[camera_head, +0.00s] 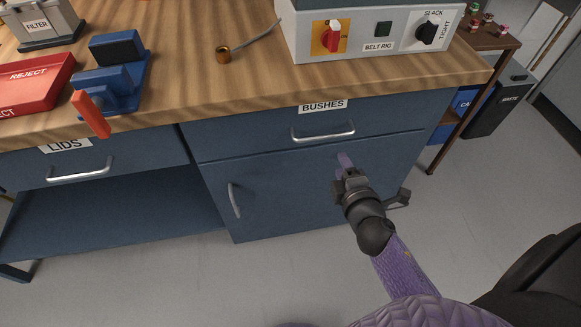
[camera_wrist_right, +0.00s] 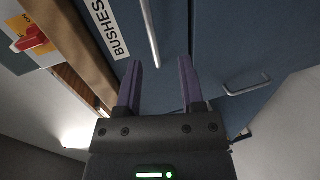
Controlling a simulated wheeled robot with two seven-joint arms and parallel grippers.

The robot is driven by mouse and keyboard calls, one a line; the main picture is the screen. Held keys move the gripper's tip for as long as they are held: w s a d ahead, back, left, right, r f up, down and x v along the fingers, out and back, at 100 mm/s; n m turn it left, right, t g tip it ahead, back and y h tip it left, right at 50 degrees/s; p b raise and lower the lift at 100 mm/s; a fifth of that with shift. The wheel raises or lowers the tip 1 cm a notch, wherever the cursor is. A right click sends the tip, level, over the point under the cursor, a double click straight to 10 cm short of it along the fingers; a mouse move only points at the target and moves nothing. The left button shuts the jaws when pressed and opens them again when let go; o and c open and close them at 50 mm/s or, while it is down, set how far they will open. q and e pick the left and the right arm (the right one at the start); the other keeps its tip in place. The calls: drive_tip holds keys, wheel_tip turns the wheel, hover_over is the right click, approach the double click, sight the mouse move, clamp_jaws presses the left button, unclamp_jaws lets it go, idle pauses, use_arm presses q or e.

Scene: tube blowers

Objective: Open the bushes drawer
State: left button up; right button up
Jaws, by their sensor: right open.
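The bushes drawer (camera_head: 240,142) is a blue front under the wooden worktop, and it looks shut. Its white label (camera_head: 323,105) reads BUSHES and also shows in the right wrist view (camera_wrist_right: 107,28). Its silver bar handle (camera_head: 323,135) also shows in the right wrist view (camera_wrist_right: 150,35). My right gripper (camera_head: 345,161) has purple fingers and is below and slightly right of the handle in the head view. In the wrist view the gripper (camera_wrist_right: 160,62) is open and empty, and one end of the handle appears between its fingertips. No contact is visible. My left gripper is not seen.
Below is a cupboard door (camera_head: 285,195) with a vertical handle (camera_head: 234,200). A LIDS drawer (camera_head: 80,172) is at left.

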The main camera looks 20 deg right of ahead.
sight(328, 135)
drive_tip(key=b+x, duration=0.1)
drive_tip(key=x, duration=0.2)
drive_tip(key=b+x, duration=0.1)
drive_tip(key=x, duration=0.2)
drive_tip(key=r+b+x, duration=0.1)
drive_tip(key=x, duration=0.3)
drive_tip(key=shift+w+r, duration=0.1)
drive_tip(key=shift+w, duration=0.1)
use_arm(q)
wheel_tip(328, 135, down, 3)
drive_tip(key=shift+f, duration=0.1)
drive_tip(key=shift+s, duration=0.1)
use_arm(e)
clamp_jaws()
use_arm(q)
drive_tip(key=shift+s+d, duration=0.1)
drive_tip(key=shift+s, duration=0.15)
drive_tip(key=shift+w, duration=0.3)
use_arm(e)
drive_tip(key=shift+a, duration=0.1)
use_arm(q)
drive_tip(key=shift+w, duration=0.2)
